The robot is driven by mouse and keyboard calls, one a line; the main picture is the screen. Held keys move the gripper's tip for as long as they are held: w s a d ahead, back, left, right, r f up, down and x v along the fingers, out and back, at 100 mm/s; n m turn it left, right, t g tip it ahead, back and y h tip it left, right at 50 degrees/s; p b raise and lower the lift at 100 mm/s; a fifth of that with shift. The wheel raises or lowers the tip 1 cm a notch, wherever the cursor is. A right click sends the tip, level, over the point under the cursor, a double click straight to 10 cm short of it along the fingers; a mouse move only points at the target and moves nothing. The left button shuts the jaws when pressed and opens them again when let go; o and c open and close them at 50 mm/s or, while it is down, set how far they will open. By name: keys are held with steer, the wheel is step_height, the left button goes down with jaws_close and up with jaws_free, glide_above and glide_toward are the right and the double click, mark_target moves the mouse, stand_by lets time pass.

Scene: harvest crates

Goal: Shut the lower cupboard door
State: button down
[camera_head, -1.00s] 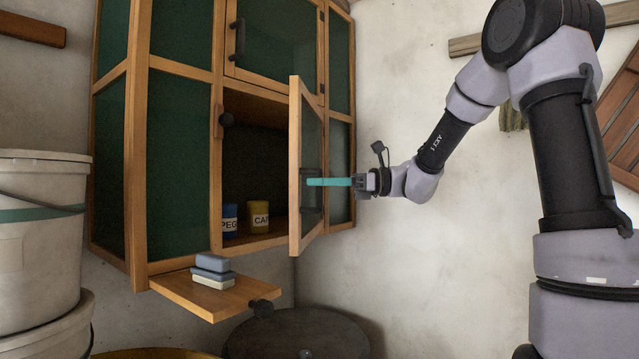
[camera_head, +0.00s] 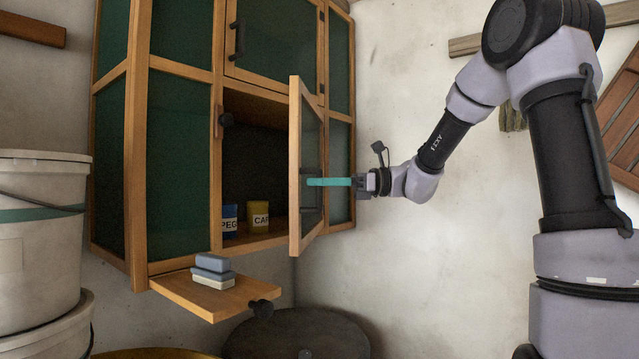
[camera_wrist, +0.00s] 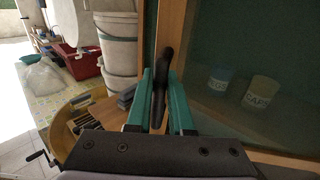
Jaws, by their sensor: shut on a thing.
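The lower cupboard door (camera_head: 295,150) stands open, swung well out from the cabinet, with a wooden frame and a green-tinted pane. It also shows in the wrist view (camera_wrist: 245,45). My gripper (camera_head: 314,182) is at the door's right side in the head view. In the wrist view my gripper (camera_wrist: 160,80) has its teal fingers on both sides of the dark door handle (camera_wrist: 159,85) and is shut on it. In the head view the handle is seen dimly behind the pane. The cupboard (camera_head: 217,190) shows its lower opening uncovered.
A blue can (camera_head: 229,222) and a yellow can (camera_head: 258,217) stand inside the lower compartment. Below, a small wooden shelf (camera_head: 190,291) with a dark knob sticks out, bearing stacked blocks (camera_head: 212,268). White buckets (camera_head: 40,240) stand at left. A round dark lid (camera_head: 300,335) lies below.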

stand_by(0.4)
steer(key=w+a+m+t, duration=0.1)
steer(key=w+a, duration=0.1)
steer(key=a, duration=0.4)
steer(key=w+a+m+t, duration=0.1)
steer(key=w+a+t, duration=0.1)
steer(key=a, duration=0.4)
steer(key=w+a+m+t, duration=0.1)
steer(key=w+a, duration=0.2)
steer(key=a, duration=0.4)
steer(key=shift+a+t+h, duration=0.1)
steer(key=shift+t+h, duration=0.2)
steer(key=shift+w+a+r, duration=0.1)
steer(key=shift+w+a, duration=0.1)
steer(key=shift+a, duration=0.1)
steer(key=c, duration=0.8)
jaws_free()
steer(key=shift+w+a, duration=0.1)
